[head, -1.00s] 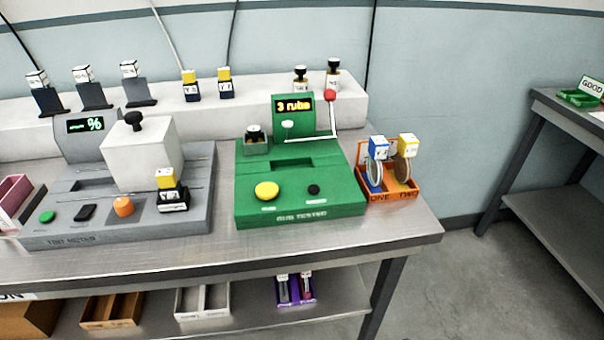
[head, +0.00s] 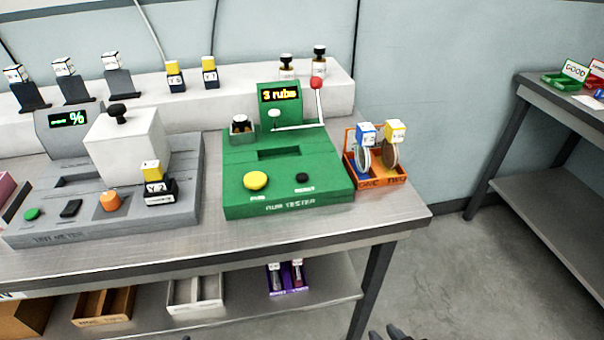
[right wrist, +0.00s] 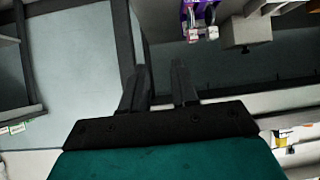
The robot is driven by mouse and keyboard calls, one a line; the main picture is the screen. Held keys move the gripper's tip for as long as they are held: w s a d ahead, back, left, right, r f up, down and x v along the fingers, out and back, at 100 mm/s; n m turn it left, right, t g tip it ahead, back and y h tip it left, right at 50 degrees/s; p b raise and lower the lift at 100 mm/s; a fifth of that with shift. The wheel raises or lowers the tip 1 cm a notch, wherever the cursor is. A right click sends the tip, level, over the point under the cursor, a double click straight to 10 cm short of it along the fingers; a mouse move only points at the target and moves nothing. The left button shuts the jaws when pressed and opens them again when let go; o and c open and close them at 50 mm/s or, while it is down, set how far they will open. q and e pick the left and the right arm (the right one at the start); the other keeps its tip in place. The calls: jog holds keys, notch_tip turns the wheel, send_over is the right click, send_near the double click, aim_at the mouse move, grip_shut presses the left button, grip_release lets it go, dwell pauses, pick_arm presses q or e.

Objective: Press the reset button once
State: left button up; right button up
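The green rub tester (head: 290,205) stands on the metal bench in the head view, its display (head: 280,96) reading "3 rubs". Its small black button (head: 302,177), with a label too small to read surely, sits at the front right. A larger yellow button (head: 256,180) is to its left. My right gripper (head: 385,333) shows only as dark fingertips at the bottom edge, well below and in front of the bench. In the right wrist view its two fingers (right wrist: 158,85) are apart with nothing between them. My left gripper is not clearly in view.
A grey tint meter (head: 110,225) stands left of the tester, with a white block and a tagged Y 2 item on it. An orange two-slot holder (head: 390,181) with tagged discs stands close on the right. A purple rack (head: 290,279) is on the lower shelf.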

grip_shut()
dwell(1.2)
